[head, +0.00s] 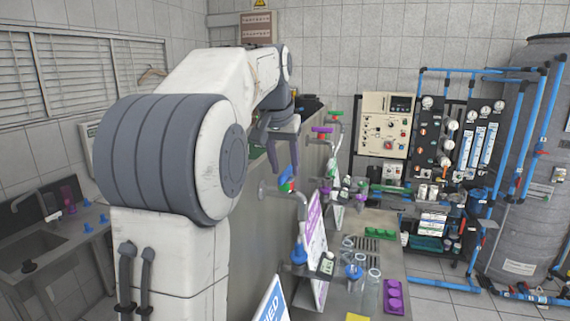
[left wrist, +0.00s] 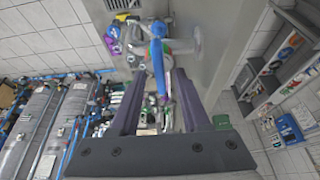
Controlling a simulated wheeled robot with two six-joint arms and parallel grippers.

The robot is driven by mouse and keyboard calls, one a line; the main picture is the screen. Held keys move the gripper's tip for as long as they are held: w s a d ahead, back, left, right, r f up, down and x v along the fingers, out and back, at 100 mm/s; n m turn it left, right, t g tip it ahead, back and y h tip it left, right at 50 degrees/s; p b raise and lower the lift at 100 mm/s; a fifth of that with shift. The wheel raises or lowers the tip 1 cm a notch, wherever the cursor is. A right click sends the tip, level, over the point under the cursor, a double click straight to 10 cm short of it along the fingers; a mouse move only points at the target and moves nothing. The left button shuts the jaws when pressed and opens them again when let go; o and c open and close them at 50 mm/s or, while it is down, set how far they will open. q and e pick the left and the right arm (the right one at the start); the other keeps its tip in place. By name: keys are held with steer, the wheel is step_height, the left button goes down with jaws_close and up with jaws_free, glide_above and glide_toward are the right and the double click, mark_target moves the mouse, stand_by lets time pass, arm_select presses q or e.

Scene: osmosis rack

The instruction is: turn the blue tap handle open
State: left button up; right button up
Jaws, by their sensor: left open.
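The blue tap handle (head: 285,174) sits on a grey metal tap (head: 288,196) that sticks out from the side of the grey panel, with red and green parts beside the handle. My left gripper (head: 284,166) is open, reaching down at the handle from above. In the left wrist view the blue handle (left wrist: 157,75) shows as a long lever between the two spread fingers of my gripper (left wrist: 160,76). A gap shows on both sides, so the fingers look apart from it. My right gripper is in neither view.
The grey panel (head: 247,210) stands close beside my left arm. Another tap with a purple and red handle (head: 321,132) is farther back. Glass bottles (head: 371,292) and a purple rack (head: 394,296) stand on the bench below. A sink (head: 30,252) is at the left.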

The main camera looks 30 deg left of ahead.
arm_select(q)
steer(key=shift+f, duration=0.2)
steer(key=shift+c, duration=0.3)
jaws_close()
